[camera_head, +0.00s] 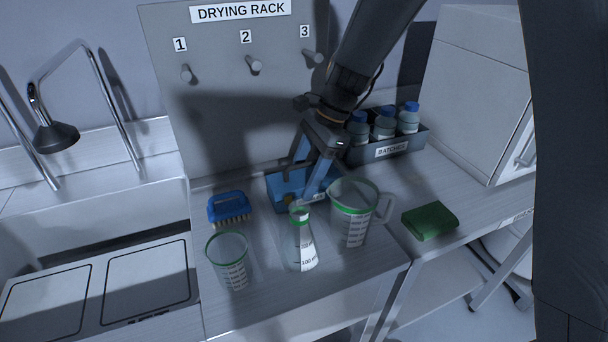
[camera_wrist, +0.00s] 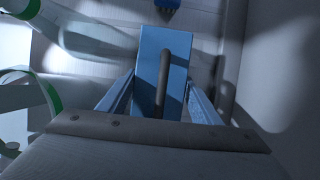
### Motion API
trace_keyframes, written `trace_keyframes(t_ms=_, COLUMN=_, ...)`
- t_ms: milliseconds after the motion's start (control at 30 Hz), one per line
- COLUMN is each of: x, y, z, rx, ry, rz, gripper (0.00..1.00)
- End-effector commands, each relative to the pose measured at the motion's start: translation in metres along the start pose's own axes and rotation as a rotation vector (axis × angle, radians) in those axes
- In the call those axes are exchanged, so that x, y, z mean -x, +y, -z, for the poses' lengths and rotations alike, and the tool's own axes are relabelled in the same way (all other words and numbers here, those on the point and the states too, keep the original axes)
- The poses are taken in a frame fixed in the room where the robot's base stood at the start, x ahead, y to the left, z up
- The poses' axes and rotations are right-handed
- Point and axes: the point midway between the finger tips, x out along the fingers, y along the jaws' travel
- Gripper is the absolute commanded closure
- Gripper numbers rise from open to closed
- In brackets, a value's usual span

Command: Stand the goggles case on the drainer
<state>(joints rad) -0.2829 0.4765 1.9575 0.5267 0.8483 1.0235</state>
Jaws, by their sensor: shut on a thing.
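The goggles case is a blue box (camera_head: 284,186) with a dark, elongated strip on its face, seen clearly in the wrist view (camera_wrist: 149,62). My gripper (camera_head: 306,184) is shut on it, one finger at each side, as the wrist view shows (camera_wrist: 161,105). The case is low over or on the pale ribbed counter beside the sink, which looks like the drainer (camera_head: 262,262). I cannot tell whether its underside touches. The glassware and my fingers hide part of the case.
A beaker (camera_head: 230,268), a flask (camera_head: 302,252) and a jug (camera_head: 350,222) stand in front of the case. A blue brush (camera_head: 229,207) lies left, a green sponge (camera_head: 430,221) right. Behind are a bottle bin (camera_head: 420,146) and the pegged drying rack (camera_head: 220,75).

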Motion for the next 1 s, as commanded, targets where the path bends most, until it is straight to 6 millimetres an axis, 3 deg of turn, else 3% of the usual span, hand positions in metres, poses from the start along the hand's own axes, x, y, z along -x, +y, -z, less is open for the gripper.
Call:
trace_keyframes(t_ms=200, x=-0.003, y=0.000, z=0.001, rx=0.000, ry=0.000, rz=0.000, gripper=0.71)
trace_keyframes(t_ms=233, x=-0.003, y=0.000, z=0.001, rx=0.000, ry=0.000, rz=0.000, gripper=0.38)
trace_keyframes(t_ms=333, x=-0.002, y=0.000, z=0.001, rx=0.000, ry=0.000, rz=0.000, gripper=0.23)
trace_keyframes(t_ms=733, x=0.004, y=-0.001, z=0.000, rx=0.000, ry=-0.001, rz=0.001, gripper=0.23)
trace_keyframes(t_ms=1000, x=0.052, y=-0.001, z=0.001, rx=0.001, ry=0.001, rz=0.005, gripper=0.23)
